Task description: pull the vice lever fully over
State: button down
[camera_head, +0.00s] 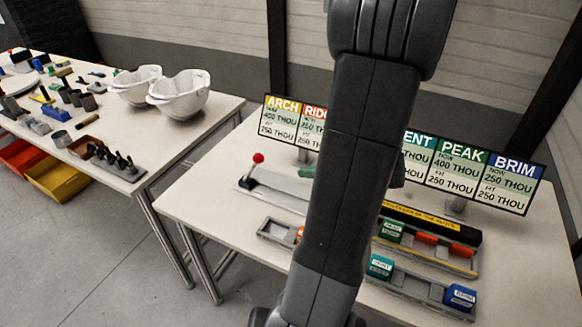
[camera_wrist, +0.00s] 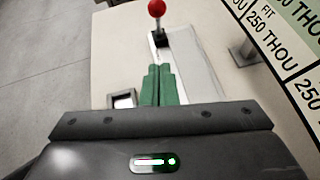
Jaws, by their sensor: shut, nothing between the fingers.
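The vice lever (camera_head: 254,167) has a red ball knob and stands nearly upright from a small black base on a long grey vice plate (camera_head: 275,197). In the wrist view the red knob (camera_wrist: 157,8) is at the top edge, above its black base (camera_wrist: 162,40). My gripper (camera_wrist: 158,70) shows as two green fingers, shut together and empty, pointing towards the lever with a gap between. In the head view the green fingertips (camera_head: 304,171) show to the right of the lever, above the plate. My arm hides the rest of the gripper.
Sign boards (camera_head: 462,165) stand along the table's back. Trays (camera_head: 425,285) with coloured blocks lie at the front right. A small grey tray (camera_head: 270,234) is in front of the vice. A second table at left holds white helmet shells (camera_head: 180,97) and tools.

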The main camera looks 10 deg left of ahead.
aim_at(261, 157)
jog(key=a+r+p+x, duration=0.1)
jog(key=r+x, duration=0.1)
jog(key=x, duration=1)
jog(key=shift+w+r, duration=0.2)
jog(key=shift+w, duration=0.2)
jog(key=shift+a+p, duration=0.1)
jog(key=shift+p, duration=0.2)
jog(key=shift+w+a+r+h+p, duration=0.1)
jog(key=shift+a+r+h+p, duration=0.25)
jog(key=shift+r+p, duration=0.4)
jog(key=shift+w+a+r+g+h+p, duration=0.2)
jog(key=shift+a+r+g+h+p, duration=0.3)
jog(key=shift+p, duration=0.5)
jog(key=w+a+r+p, duration=0.1)
jog(key=w+a, duration=0.3)
jog(key=a, duration=0.7)
jog(key=shift+a, duration=0.4)
jog(key=shift+w+r, duration=0.1)
